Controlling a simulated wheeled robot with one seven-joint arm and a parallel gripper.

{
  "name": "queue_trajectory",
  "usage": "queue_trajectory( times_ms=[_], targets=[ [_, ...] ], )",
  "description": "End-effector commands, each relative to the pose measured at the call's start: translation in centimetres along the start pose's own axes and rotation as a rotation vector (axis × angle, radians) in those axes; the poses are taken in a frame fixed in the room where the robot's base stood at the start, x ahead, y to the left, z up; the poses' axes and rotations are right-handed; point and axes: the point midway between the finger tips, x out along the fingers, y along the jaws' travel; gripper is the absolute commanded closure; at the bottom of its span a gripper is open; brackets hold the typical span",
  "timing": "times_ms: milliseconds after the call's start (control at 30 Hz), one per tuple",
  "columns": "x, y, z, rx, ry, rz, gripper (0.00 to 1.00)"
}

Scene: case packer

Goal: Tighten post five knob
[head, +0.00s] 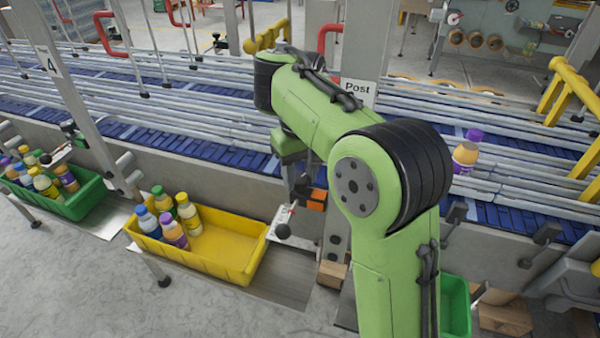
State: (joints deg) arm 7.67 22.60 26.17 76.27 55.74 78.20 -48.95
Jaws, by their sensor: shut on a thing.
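The post with the sign reading "Post" (358,91) stands at the conveyor's near side, and my green arm covers the rest of the sign and much of the post. My gripper (316,198) reaches down at this post, with its orange fingertips low against it. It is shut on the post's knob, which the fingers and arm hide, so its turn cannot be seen. Just left and below is a pale bracket with a red-tipped pointer (293,208) and a black ball (283,231).
A yellow crate (215,265) with several bottles stands left of the post. A green crate (75,208) sits by post 4 (52,62). The blue conveyor with metal rails (200,120) runs behind, carrying a purple-capped bottle (466,155) at right. Yellow guards (570,90) stand far right.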

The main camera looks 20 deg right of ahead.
Motion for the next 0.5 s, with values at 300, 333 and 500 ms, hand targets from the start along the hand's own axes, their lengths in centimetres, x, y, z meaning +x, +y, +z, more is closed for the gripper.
queue_trajectory(
  times_ms=[300, 333, 500],
  targets=[
    [-0.01, -0.08, -0.05, 0.297, 0.003, 0.0, 0.89],
    [-0.01, -0.08, -0.04, 0.327, 0.003, 0.0, 0.89],
    [-0.02, -0.13, -0.08, 0.486, 0.003, 0.0, 0.89]
  ],
)
